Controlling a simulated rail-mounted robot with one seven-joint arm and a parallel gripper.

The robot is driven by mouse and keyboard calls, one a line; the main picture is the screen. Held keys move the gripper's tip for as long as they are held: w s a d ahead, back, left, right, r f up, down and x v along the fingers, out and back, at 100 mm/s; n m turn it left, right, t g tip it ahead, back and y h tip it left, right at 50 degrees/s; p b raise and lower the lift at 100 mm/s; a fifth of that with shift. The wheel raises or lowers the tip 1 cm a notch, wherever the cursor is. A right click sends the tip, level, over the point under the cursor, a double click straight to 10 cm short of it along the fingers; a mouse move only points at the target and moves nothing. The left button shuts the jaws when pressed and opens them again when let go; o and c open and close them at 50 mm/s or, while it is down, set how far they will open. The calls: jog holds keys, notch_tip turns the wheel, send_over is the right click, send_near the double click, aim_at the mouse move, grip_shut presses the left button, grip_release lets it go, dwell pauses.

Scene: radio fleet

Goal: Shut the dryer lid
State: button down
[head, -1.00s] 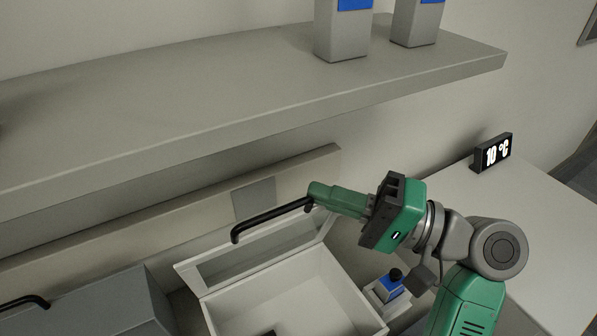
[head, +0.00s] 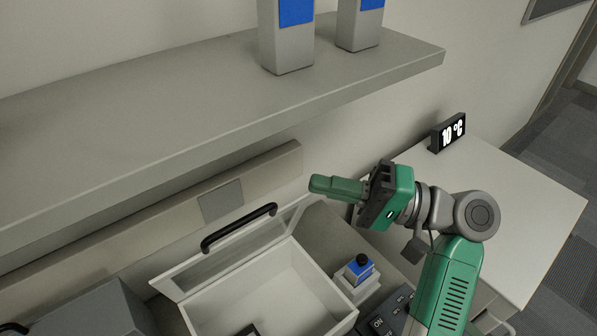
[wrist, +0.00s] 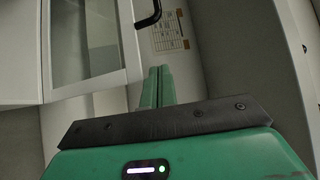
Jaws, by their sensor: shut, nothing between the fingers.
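The dryer (head: 322,312) is an open-topped white box at the lower middle of the head view. Its lid (head: 165,288) stands raised at the back, a white frame with a clear pane. A black handle (head: 240,228) runs along the lid's upper edge. The lid's frame (wrist: 133,50) and part of the handle (wrist: 148,14) also show in the wrist view. My gripper (head: 314,184) is shut and empty, above and to the right of the handle's right end in the picture, apart from it. Its closed green fingers (wrist: 157,72) show in the wrist view.
A wide grey shelf (head: 200,98) overhangs the back, with two grey bottles (head: 288,52) on it. A display reading 10 °C (head: 448,132) sits on a white table (head: 520,195). A grey box (head: 95,310) is at left.

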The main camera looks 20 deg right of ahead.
jog(key=v, duration=0.4)
jog(key=shift+w+f, duration=0.15)
jog(key=shift+f, duration=0.2)
